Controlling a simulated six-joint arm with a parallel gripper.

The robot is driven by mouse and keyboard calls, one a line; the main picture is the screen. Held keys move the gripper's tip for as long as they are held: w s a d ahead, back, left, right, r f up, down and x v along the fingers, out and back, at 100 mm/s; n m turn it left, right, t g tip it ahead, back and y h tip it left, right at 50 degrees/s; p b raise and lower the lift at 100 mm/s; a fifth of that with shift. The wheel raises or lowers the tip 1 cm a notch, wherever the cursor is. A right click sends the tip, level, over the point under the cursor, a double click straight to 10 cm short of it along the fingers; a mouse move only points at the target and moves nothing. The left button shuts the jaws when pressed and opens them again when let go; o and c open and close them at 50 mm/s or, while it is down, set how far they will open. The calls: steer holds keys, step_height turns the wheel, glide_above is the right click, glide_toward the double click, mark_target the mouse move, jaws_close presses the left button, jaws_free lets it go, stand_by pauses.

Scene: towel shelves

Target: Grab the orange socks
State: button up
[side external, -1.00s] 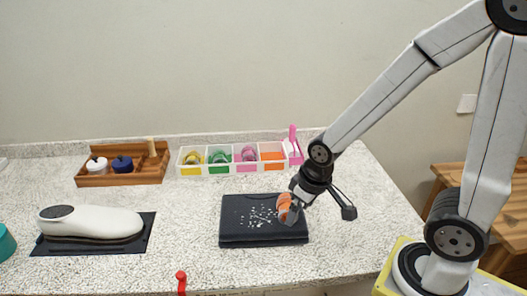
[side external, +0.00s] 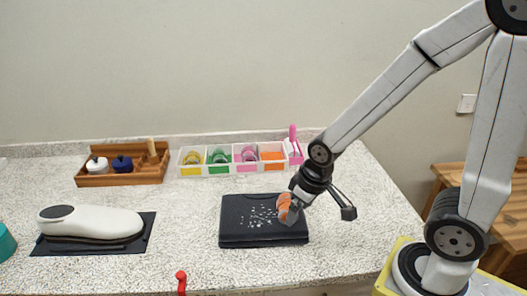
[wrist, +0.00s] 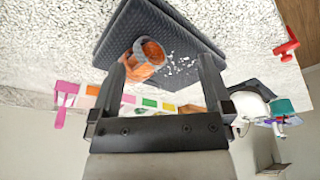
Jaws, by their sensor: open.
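The orange socks (side external: 284,202), a rolled bundle, sit at the right part of a black mat (side external: 235,230). My gripper (side external: 290,217) is down at the socks from the right in the side view. In the wrist view the orange socks (wrist: 142,68) show a grey patch. They lie between the two spread fingers of my gripper (wrist: 162,66), close to the left finger, with a wide gap to the right finger. The gripper is open. Whether the left finger touches the socks, I cannot tell. The gripper partly hides the socks in the side view.
White crumbs lie on the mat (wrist: 180,60). Behind it stands a white divided box (side external: 222,172) with coloured bundles, beside a pink tool (side external: 293,140). A wooden tray (side external: 125,178) and a white shoe form (side external: 95,222) are left. Bare counter surrounds the mat.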

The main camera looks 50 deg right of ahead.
steer(key=w+a+f+m+t, duration=0.2)
steer(key=w+a+m+t, duration=0.2)
steer(key=w+a, duration=0.25)
steer(key=m+t+h, duration=0.2)
steer(key=m+h, duration=0.4)
steer(key=h, duration=0.4)
glide_toward(287, 205)
steer(key=x, duration=0.3)
steer(key=shift+w+f, duration=0.15)
steer(key=shift+f, duration=0.3)
steer(key=shift+d, duration=0.1)
steer(key=shift+x, duration=1.3)
steer(key=shift+d, duration=0.1)
steer(key=shift+x, duration=2.55)
